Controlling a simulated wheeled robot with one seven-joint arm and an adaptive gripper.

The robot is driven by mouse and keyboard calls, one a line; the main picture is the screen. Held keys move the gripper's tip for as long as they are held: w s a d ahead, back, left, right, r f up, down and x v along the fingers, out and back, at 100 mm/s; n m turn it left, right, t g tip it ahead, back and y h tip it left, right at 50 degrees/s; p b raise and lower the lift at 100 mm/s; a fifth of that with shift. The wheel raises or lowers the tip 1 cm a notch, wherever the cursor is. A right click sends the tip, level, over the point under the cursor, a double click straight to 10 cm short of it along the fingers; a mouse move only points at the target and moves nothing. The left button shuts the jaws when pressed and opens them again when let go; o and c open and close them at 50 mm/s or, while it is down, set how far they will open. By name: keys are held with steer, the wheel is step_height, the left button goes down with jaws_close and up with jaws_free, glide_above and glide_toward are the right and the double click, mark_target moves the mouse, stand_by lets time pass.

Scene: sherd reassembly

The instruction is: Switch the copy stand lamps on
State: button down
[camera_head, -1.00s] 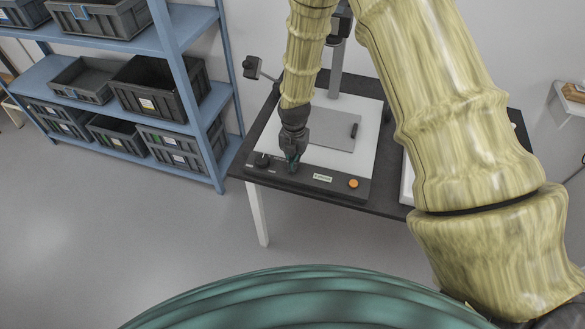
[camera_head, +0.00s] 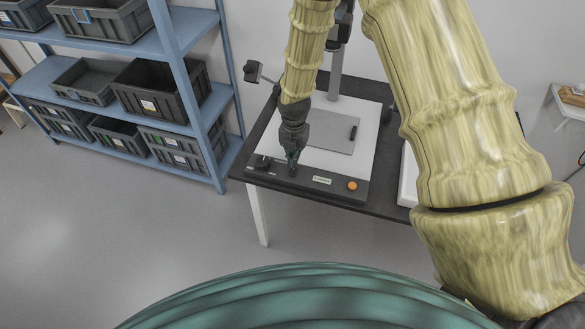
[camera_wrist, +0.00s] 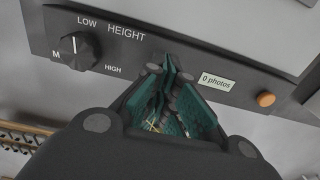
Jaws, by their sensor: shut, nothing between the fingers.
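The copy stand (camera_head: 361,152) stands on a dark table, with a white base, a grey plate and a dark control panel along its front. The panel (camera_wrist: 135,45) carries a black HEIGHT knob (camera_wrist: 76,50) marked LOW, M and HIGH, a label reading "0 photos" (camera_wrist: 216,82) and an orange button (camera_wrist: 266,99). The orange button also shows in the head view (camera_head: 352,186). My gripper (camera_wrist: 168,68) is shut and empty, its fingertips at the panel between the knob and the label. They hide the panel part behind them; I cannot tell whether they touch it. A lamp head (camera_head: 252,71) is at the stand's left.
A blue shelf (camera_head: 190,70) with several grey bins stands to the left. The dark table (camera_head: 395,207) carries the stand, with a white object (camera_head: 408,175) at its right, partly behind my arm. The floor in front is clear.

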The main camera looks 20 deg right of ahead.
steer(key=shift+r+p, duration=1)
steer(key=shift+r, duration=0.75)
